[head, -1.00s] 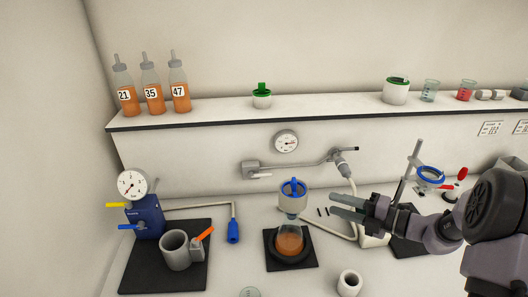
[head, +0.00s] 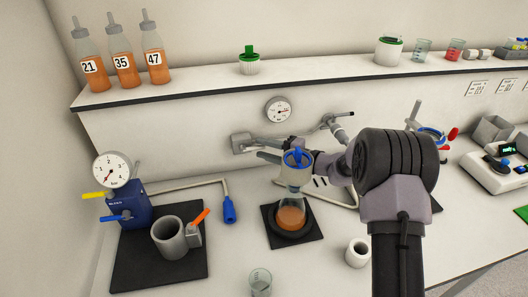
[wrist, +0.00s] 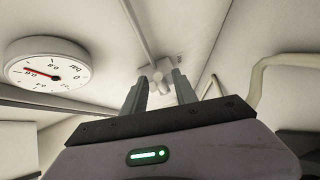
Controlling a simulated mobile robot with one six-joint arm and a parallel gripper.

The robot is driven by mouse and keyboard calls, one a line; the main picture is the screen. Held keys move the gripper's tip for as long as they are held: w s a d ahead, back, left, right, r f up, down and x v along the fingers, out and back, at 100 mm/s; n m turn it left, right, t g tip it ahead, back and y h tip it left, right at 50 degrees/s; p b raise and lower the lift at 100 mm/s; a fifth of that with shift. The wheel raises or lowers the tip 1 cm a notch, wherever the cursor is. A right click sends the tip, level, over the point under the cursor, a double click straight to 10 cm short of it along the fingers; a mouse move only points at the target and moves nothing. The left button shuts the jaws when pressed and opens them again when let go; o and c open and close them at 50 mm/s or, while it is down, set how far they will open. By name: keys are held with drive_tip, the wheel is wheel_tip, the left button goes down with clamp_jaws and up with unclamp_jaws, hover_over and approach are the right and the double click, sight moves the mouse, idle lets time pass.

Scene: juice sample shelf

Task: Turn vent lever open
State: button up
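In the head view a grey block (head: 240,142) with a short pale lever sits on the wall at the left end of a pipe. No label shows that this is the vent lever. My gripper (head: 269,157) points left along the wall, just right of and a little below the block, partly hidden behind a blue-topped funnel. In the wrist view my gripper (wrist: 160,80) is open and empty. A pale grey fitting (wrist: 159,73) shows beyond and between its fingertips, apart from them; I cannot tell the lever's exact angle.
The funnel (head: 295,172) stands on a flask of orange liquid (head: 291,215), close in front of my gripper. A wall gauge (head: 278,110) is above it. A blue pump (head: 127,208) with yellow and blue levers stands left. The shelf (head: 215,88) runs above.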

drive_tip(key=shift+a, duration=0.15)
clamp_jaws()
idle(1.4)
